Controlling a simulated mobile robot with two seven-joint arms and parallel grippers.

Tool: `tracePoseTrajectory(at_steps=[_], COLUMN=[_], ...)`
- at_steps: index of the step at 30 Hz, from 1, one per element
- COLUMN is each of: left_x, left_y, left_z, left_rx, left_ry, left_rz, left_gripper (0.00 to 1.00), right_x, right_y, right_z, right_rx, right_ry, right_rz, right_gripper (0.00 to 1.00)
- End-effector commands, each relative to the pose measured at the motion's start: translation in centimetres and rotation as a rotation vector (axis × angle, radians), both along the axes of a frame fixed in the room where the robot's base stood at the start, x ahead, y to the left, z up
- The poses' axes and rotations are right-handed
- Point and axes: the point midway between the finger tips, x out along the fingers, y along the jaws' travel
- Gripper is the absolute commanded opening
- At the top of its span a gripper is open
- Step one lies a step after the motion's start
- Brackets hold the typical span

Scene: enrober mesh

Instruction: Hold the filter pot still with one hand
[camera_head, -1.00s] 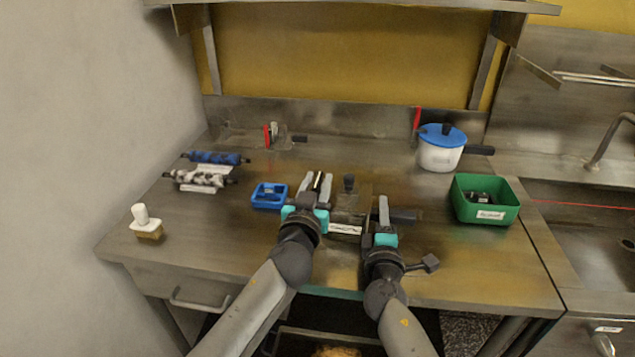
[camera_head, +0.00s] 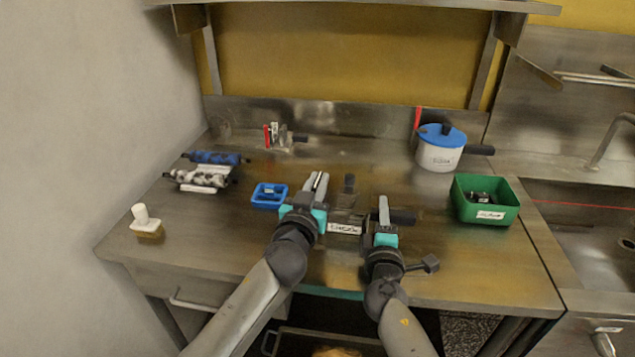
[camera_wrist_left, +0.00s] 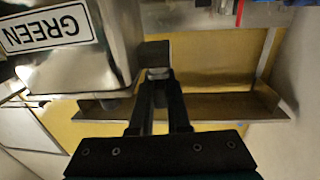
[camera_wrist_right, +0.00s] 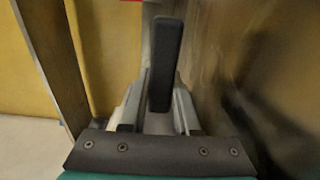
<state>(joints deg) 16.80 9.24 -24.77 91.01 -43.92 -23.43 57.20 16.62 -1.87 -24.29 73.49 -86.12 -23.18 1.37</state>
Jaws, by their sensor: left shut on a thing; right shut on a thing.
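The filter pot (camera_head: 345,216) looks to be the square metal vessel in the middle of the bench, its front label partly between my arms. In the left wrist view a metal wall with a GREEN label (camera_wrist_left: 48,28) shows at upper left. My right gripper (camera_head: 386,212) is shut on the pot's black bar handle (camera_head: 403,217), also seen in the right wrist view (camera_wrist_right: 165,65). My left gripper (camera_head: 315,186) is at the pot's left side, shut on a small dark-and-grey piece (camera_wrist_left: 157,66) close to the metal wall. Its full shape is hidden by the fingers.
A blue tray (camera_head: 268,203) is left of my left gripper. A white pot with a blue lid (camera_head: 439,157) stands at back right, a green bin (camera_head: 486,215) at right. Rollers (camera_head: 200,179) and a white-handled brush (camera_head: 141,217) are at left. The front-left bench is clear.

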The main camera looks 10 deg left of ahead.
Motion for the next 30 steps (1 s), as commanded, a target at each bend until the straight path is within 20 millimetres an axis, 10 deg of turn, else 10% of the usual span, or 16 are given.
tracePoseTrajectory(at_steps=[30], left_x=[0.19], left_y=[0.08], left_z=[0.08], left_rx=[0.006], left_ry=[-0.005], left_rz=[-0.728], left_gripper=[0.0], right_x=[-0.05], right_y=[0.21], right_z=[-0.03], right_rx=[-0.001], right_ry=[0.0], right_rz=[0.006], right_gripper=[0.0])
